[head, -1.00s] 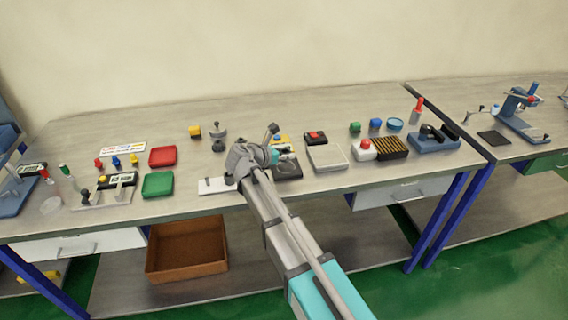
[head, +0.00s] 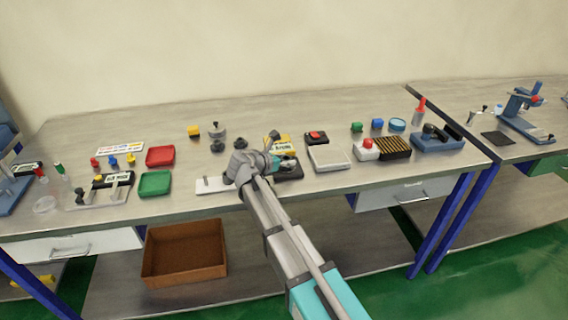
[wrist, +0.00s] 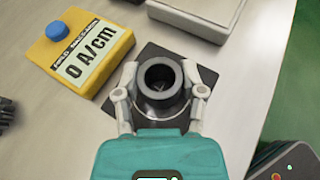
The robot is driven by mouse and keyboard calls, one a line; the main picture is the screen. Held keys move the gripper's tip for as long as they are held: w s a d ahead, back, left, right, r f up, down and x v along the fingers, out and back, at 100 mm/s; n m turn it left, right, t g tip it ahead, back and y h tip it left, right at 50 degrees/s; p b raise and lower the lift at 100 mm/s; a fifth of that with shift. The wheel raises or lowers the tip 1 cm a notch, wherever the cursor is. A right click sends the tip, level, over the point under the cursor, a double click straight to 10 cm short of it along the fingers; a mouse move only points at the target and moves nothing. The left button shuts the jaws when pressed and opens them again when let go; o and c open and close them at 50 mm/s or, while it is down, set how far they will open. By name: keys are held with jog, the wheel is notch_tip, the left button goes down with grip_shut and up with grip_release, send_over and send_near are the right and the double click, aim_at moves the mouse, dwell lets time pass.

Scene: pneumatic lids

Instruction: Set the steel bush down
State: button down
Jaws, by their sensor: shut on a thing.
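The steel bush (wrist: 161,78) is a dark grey ring with a round bore. In the wrist view it sits upright between the two pale fingers of my gripper (wrist: 160,95), which is shut on it. A flat black plate (wrist: 204,77) lies right under or behind the bush. I cannot tell whether the bush touches the plate. In the head view my gripper (head: 273,163) is over the black plate (head: 292,171), and the bush is hidden by the arm.
A yellow field indicator (wrist: 76,50) reading 0 A/cm, with a blue knob, stands left of the plate in the wrist view. A light grey tray (head: 328,158) stands to the right. A white fixture plate (head: 212,185) lies left. Bare bench shows (wrist: 245,65) right of the plate.

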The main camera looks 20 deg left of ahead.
jog(key=shift+f, duration=0.15)
jog(key=shift+c, duration=0.9)
grip_release()
jog(key=shift+r, duration=0.25)
jog(key=p+v, duration=0.4)
jog(key=v, duration=0.8)
jog(key=shift+f+p, duration=0.15)
jog(key=shift+p, duration=0.2)
